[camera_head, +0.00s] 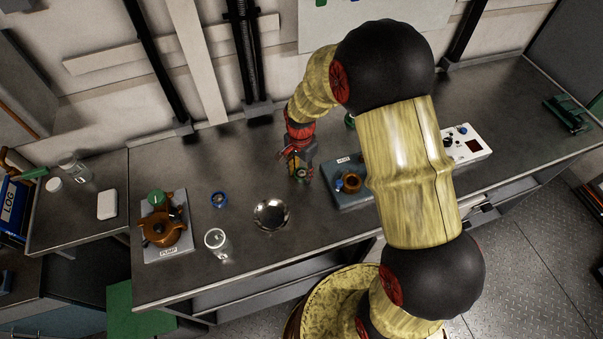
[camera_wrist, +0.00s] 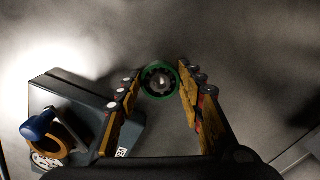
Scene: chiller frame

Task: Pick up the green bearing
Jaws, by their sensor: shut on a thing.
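The green bearing (camera_wrist: 159,80) is a green ring with a dark centre. In the wrist view it sits between the two fingertips of my gripper (camera_wrist: 158,82), which is shut on it. In the head view my gripper (camera_head: 300,168) is low over the middle of the grey bench, and a little green shows between its fingers. How far the bearing is from the bench top is hard to tell.
A blue-grey device (camera_head: 349,188) stands just right of my gripper and also shows in the wrist view (camera_wrist: 75,115).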

